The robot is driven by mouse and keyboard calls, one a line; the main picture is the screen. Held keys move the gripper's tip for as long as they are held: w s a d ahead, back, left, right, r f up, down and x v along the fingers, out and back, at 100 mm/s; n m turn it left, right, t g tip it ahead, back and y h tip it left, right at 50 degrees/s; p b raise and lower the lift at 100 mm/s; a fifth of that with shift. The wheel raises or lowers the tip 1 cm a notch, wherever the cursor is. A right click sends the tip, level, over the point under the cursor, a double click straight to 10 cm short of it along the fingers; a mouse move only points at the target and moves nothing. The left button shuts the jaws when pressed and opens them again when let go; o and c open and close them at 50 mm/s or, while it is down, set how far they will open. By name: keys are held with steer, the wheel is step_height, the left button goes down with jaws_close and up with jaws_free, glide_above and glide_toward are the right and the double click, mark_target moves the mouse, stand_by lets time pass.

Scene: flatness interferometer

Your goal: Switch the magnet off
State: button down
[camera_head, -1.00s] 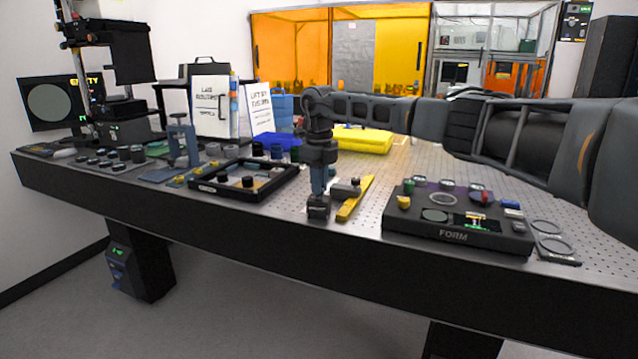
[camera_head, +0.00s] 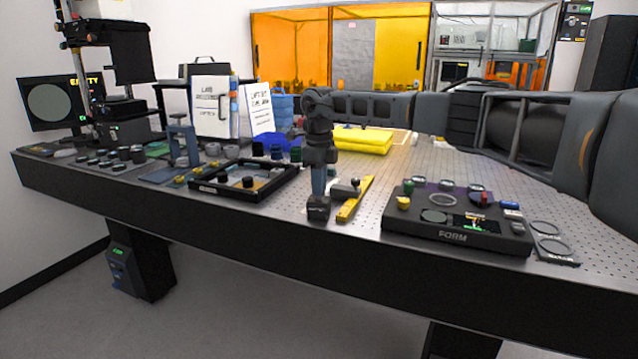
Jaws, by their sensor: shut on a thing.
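My gripper (camera_head: 318,192) points straight down near the front edge of the perforated bench top. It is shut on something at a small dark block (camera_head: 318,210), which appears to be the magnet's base. My fingers hide most of the contact, and I cannot make out the switch or its position. A grey piece with a dark round knob (camera_head: 346,187) lies just right of my gripper, beside a yellow bar (camera_head: 356,200).
A black FORM console (camera_head: 457,236) with coloured knobs stands to the right. A black-framed tray (camera_head: 244,196) lies to the left. A yellow folded cloth (camera_head: 362,139) lies behind my gripper. The bench's front edge (camera_head: 300,220) is close.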

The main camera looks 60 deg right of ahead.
steer(key=shift+n, duration=1)
steer(key=c, duration=1.2)
jaws_free()
steer(key=shift+r, duration=0.1)
step_height(320, 180, up, 8)
steer(key=shift+f+b, duration=0.2)
steer(key=shift+b, duration=0.1)
